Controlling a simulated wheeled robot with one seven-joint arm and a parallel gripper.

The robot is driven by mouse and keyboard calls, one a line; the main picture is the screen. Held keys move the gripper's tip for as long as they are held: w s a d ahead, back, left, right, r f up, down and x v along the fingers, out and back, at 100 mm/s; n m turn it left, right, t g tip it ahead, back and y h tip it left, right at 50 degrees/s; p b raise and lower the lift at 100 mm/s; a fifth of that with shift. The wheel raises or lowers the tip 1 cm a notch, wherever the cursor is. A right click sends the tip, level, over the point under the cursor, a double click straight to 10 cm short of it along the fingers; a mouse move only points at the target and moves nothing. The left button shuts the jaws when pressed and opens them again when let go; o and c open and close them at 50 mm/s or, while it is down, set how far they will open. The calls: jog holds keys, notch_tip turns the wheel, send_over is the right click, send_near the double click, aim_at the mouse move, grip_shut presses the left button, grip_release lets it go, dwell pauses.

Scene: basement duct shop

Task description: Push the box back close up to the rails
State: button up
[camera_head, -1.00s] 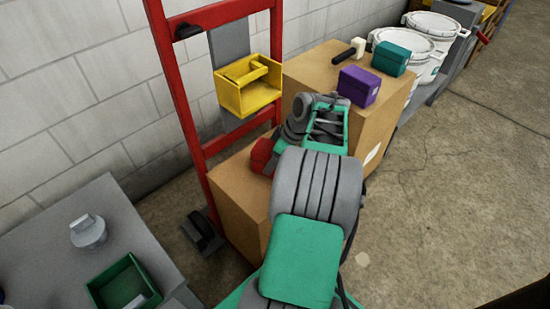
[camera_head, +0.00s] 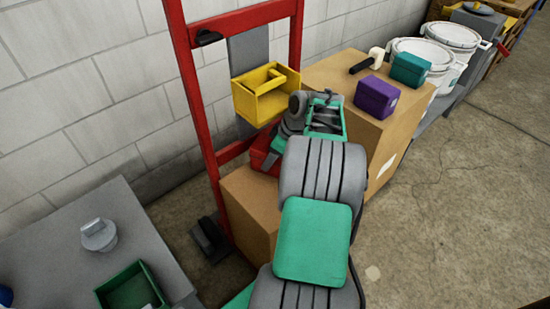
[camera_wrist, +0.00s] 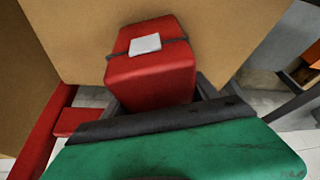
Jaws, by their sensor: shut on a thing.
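A red box (camera_wrist: 150,75) with a dark strap and a pale label sits between the fingers of my gripper (camera_wrist: 155,92), which is shut on it. In the head view the red box (camera_head: 264,150) shows partly, just above the lower cardboard carton (camera_head: 250,205); my arm hides the rest. I cannot tell whether it rests on the carton. The red rails (camera_head: 192,95) of an upright frame stand just left of and behind the red box. A red rail (camera_wrist: 42,140) also shows at lower left in the wrist view. Any gap to the rails is unclear.
A yellow bin (camera_head: 258,104) hangs on the frame above the red box. A taller carton (camera_head: 395,140) at right carries a purple box (camera_head: 376,98), a teal box (camera_head: 410,68) and a mallet. A grey table (camera_head: 60,240) stands at lower left. Open floor lies right.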

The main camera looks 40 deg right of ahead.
jog(key=shift+w, duration=0.1)
jog(key=o, duration=1.9)
jog(key=shift+d, duration=0.1)
jog(key=shift+c, duration=0.2)
